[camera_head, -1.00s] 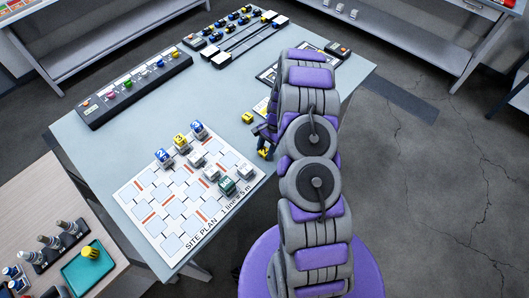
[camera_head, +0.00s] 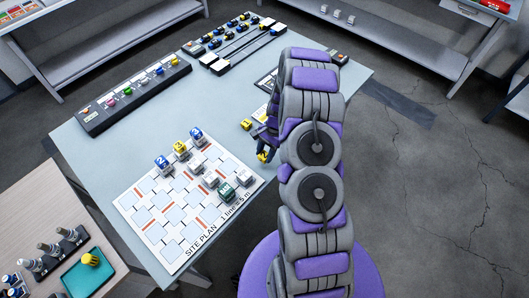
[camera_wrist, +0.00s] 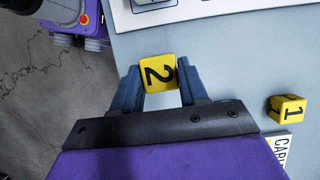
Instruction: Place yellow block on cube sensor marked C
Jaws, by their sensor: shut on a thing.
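My gripper (camera_wrist: 159,82) is shut on a yellow block (camera_wrist: 158,70) marked 2, held between its two blue fingers in the wrist view. In the head view the gripper (camera_head: 266,146) is at the table's right part, with the yellow block (camera_head: 263,156) at its tip, right of the site plan board. Another yellow block (camera_wrist: 288,107) marked 1 lies on the table; it also shows in the head view (camera_head: 246,124). White cubes stand on the board, including a white cube (camera_head: 198,167); I cannot read a C on any of them.
The site plan board (camera_head: 150,222) carries blue cubes (camera_head: 162,162), a yellow cube (camera_head: 180,149) and a green cube (camera_head: 227,190). A black rack (camera_head: 135,95) and black slotted trays stand farther back. A side table at left holds a teal tray (camera_head: 82,275). The table's middle is clear.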

